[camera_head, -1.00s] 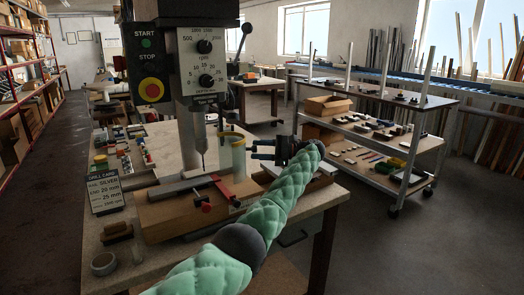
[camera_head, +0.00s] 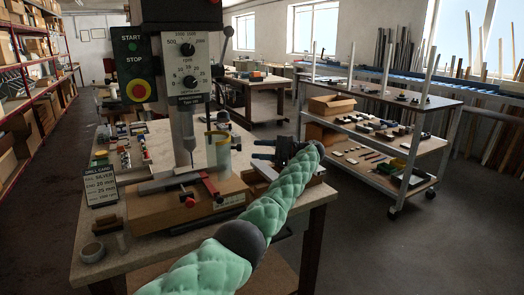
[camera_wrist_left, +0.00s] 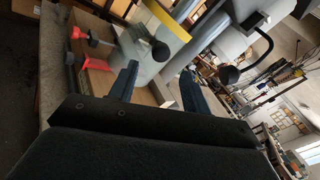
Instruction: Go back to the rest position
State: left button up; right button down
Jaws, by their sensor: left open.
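My left gripper (camera_head: 264,150) is at the end of the green quilted arm, over the right part of the drill-press bench. Its dark blue fingers point left in the head view, stand apart and hold nothing. The fingers also show in the left wrist view (camera_wrist_left: 156,80), with a gap between them. The drill press (camera_head: 188,85) stands to the left of the gripper, with a clear cup-like guard (camera_head: 222,160) with a yellow rim near its bit. My right gripper is not in view.
A wheeled shelf cart (camera_head: 440,104) stands to the right. Grey floor (camera_head: 440,250) is free at the lower right.

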pick_arm(q)
jog(key=s+d+r+n+t+h, duration=0.1)
jog(key=d+r+n+t+h, duration=0.2)
jog(key=r+n+h, duration=0.3)
jog(key=d+r+n+t+h, duration=0.3)
jog(key=d+r+t+h, duration=0.1)
jog(key=r, duration=0.5)
jog(key=s+a+f+n+h, duration=0.1)
jog(key=s+a+f+h, duration=0.3)
jog(key=s+f, duration=0.65)
jog(key=s+a+f+n+h, duration=0.1)
jog(key=s+a+f+h, duration=0.2)
jog(key=s+a+f, duration=0.55)
jog(key=s+a+f+n+h, duration=0.1)
jog(key=s+a+f+h, duration=0.2)
jog(key=s+f, duration=1.05)
jog(key=s+a+f+g, duration=0.2)
jog(key=s+f, duration=0.7)
jog(key=s, duration=0.3)
jog(key=s+a+f+g, duration=0.2)
jog(key=s+f+g, duration=0.1)
jog(key=s+f, duration=0.6)
jog(key=s+a+f+g+y, duration=0.1)
jog(key=s+a+f+g, duration=0.1)
jog(key=s+f, duration=0.7)
jog(key=s, duration=0.7)
jog(key=shift+s+a+f+g, duration=0.25)
jog(key=shift+s+a+g, duration=0.1)
jog(key=shift+s+g, duration=0.05)
